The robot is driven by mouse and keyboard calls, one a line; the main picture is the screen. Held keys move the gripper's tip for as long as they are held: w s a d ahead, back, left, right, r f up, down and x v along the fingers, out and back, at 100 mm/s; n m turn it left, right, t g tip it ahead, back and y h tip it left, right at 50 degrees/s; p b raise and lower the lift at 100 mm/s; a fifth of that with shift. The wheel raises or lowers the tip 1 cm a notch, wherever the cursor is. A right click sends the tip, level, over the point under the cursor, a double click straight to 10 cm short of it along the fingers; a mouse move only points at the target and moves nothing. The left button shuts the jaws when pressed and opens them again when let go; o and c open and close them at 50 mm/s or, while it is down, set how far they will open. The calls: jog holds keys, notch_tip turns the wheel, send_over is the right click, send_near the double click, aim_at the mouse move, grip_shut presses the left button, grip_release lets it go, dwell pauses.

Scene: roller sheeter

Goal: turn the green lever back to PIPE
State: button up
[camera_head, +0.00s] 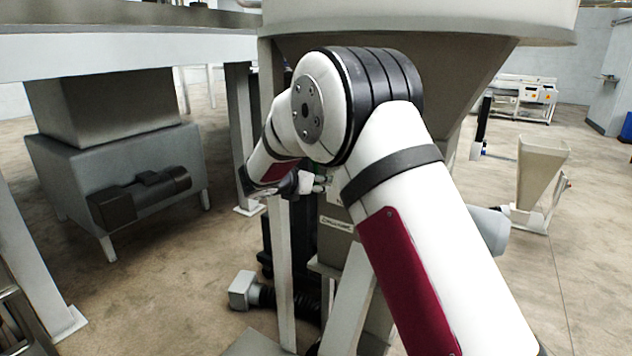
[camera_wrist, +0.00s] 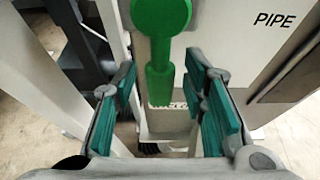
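The green lever (camera_wrist: 160,50) shows in the wrist view, with its round hub at the top and its handle hanging straight down. The label PIPE (camera_wrist: 274,20) is on the pale panel to the right of the hub. A second label behind the handle's lower end is mostly hidden and cannot be read. My gripper (camera_wrist: 163,95) is open, with one teal pad on each side of the handle's lower end and a visible gap on both sides. In the head view my gripper (camera_head: 316,184) is small beside the machine, partly behind my arm; the lever cannot be made out there.
A large hopper (camera_head: 470,75) stands over the machine body. A steel post (camera_head: 280,270) rises close to the left of my gripper. A motor housing (camera_head: 140,195) is further left. Open floor (camera_head: 170,310) lies at the lower left.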

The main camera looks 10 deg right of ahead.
grip_shut()
jog(key=shift+d+b, duration=0.1)
jog(key=shift+b, duration=0.2)
jog(key=shift+s+d+n+h+b, duration=0.15)
jog(key=shift+n+h+b, duration=0.15)
jog(key=shift+n+b, duration=0.2)
jog(key=s+d+r+n+g+h+b, duration=0.2)
jog(key=r+n+h, duration=0.4)
jog(key=n, duration=0.6)
jog(key=shift+s+d+g, duration=0.3)
jog(key=shift+s+d, duration=0.6)
jog(key=shift+s, duration=0.1)
jog(key=shift+r+n+h, duration=0.15)
jog(key=shift+n+h, duration=0.15)
jog(key=shift+n, duration=0.1)
